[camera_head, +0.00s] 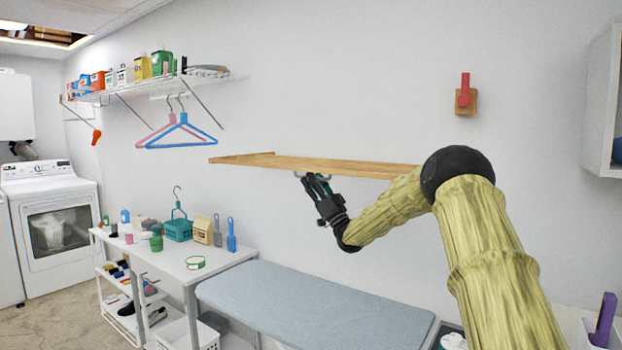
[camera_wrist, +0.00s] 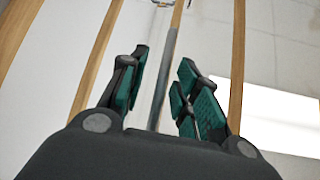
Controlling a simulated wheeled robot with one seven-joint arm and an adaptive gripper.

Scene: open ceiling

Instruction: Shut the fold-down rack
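The fold-down rack (camera_head: 290,162) is a wooden frame that stands out nearly level from the wall in the head view. In the wrist view I see its wooden slats (camera_wrist: 98,55) from below. My gripper (camera_head: 314,184) is just under the rack, pointing up at its underside. In the wrist view its green-padded fingers are apart, with a grey rod (camera_wrist: 165,75) showing between them. Gaps show on both sides of the rod, and I cannot tell how far it is from the fingers. The rack's far attachment is partly hidden.
A red latch-like piece on a wooden block (camera_head: 463,98) is on the wall above right. Below is a blue-grey padded board (camera_head: 310,305). Hangers (camera_head: 180,130) hang from a wire shelf at left. A cabinet (camera_head: 603,110) is at the right edge.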

